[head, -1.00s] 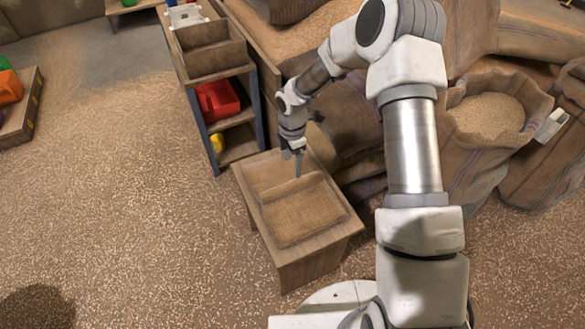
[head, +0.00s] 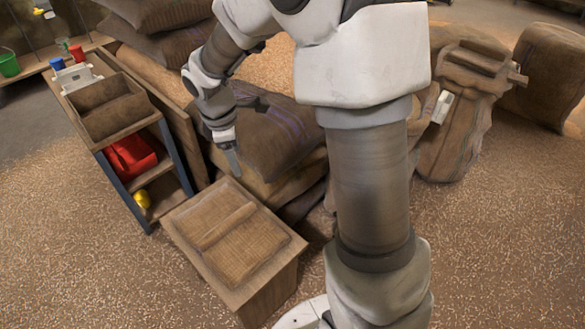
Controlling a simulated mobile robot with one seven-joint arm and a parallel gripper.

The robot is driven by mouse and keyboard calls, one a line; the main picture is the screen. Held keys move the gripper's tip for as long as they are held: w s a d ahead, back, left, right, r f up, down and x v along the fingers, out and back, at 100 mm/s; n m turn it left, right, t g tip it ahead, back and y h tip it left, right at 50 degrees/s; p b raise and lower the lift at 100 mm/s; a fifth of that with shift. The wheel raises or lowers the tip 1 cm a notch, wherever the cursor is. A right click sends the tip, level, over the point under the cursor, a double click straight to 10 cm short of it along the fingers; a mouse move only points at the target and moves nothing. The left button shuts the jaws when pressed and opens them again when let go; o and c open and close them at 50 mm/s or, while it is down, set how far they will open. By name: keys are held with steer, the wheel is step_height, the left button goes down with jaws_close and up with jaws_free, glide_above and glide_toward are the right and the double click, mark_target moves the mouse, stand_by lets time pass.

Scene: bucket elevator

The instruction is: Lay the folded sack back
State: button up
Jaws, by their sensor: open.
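The sack (head: 247,254) is brown woven cloth lying flat on top of a low wooden stand (head: 270,289) in the head view. A raised fold (head: 226,222) runs across it, and cloth-like brown surface shows on both sides of that fold. My gripper (head: 233,163) is open, above and beyond the far edge of the stand, apart from the sack. It is seen from the side, and nothing shows between its fingers.
A shelf unit (head: 110,124) with a red bin (head: 131,157) and a yellow item (head: 142,199) stands left of the stand. Filled sacks (head: 262,142) are piled close behind my gripper. The grain-strewn floor (head: 90,270) at left is open.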

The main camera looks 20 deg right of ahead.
steer(key=s+d+r+m+t, duration=0.2)
steer(key=s+d+r+m, duration=0.2)
steer(key=s+r+m, duration=0.5)
steer(key=s+r+m+t, duration=0.1)
steer(key=s+r+m, duration=0.2)
steer(key=s, duration=0.3)
steer(key=s+r+m+y, duration=0.1)
steer(key=s+r+m, duration=0.2)
steer(key=s, duration=0.4)
steer(key=shift+s+d+t, duration=0.25)
steer(key=shift+s+t, duration=0.05)
steer(key=shift+t, duration=0.1)
step_height(320, 180, up, 20)
steer(key=p, duration=1.9)
steer(key=shift+f+p, duration=0.25)
steer(key=shift+p, duration=0.05)
steer(key=shift+c, duration=0.3)
